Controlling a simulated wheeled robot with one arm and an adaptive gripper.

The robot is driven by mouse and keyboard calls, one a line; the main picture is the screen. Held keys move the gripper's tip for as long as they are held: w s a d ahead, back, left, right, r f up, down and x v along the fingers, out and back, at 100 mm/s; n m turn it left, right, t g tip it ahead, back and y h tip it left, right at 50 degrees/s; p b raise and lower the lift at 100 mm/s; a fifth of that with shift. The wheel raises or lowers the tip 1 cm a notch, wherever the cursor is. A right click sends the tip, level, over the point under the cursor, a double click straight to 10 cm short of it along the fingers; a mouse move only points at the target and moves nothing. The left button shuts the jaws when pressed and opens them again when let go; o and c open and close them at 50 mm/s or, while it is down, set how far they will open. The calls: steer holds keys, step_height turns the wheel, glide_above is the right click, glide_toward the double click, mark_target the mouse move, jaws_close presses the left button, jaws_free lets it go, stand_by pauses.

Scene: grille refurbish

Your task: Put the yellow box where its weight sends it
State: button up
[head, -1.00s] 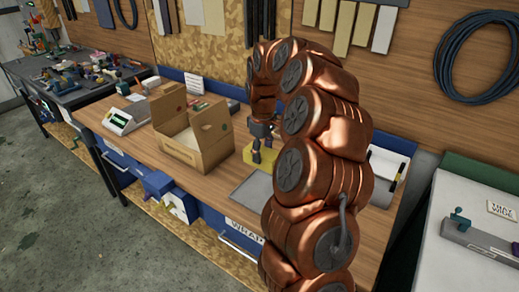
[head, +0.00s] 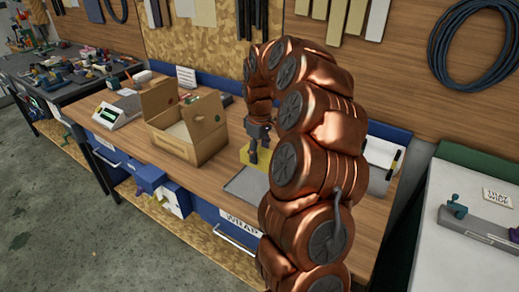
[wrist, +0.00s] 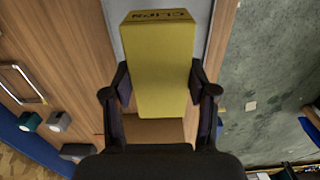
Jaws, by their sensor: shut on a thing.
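The yellow box (wrist: 158,70) is held between the two dark fingers of my gripper (wrist: 160,88) in the wrist view. In the head view the yellow box (head: 243,153) is partly hidden behind my gripper (head: 253,158) and arm, close to the workbench. I cannot tell whether it touches the bench.
An open cardboard box (head: 187,146) stands left of my gripper, between it and the scale. A flat grey plate (head: 244,186) lies in front of my gripper on the wooden workbench (head: 165,166). A green-edged grey bench (head: 430,240) is at the right. My arm hides part of the workbench.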

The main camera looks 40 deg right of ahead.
steer(key=shift+f+b, duration=2.05)
steer(key=shift+f, duration=2.2)
steer(key=shift+b, duration=0.35)
steer(key=shift+f+b, duration=0.55)
steer(key=shift+f, duration=0.05)
stand_by(1.6)
steer(key=o, duration=1.5)
steer(key=shift+c, duration=0.2)
steer(key=shift+o, duration=0.3)
steer(key=shift+o, duration=0.9)
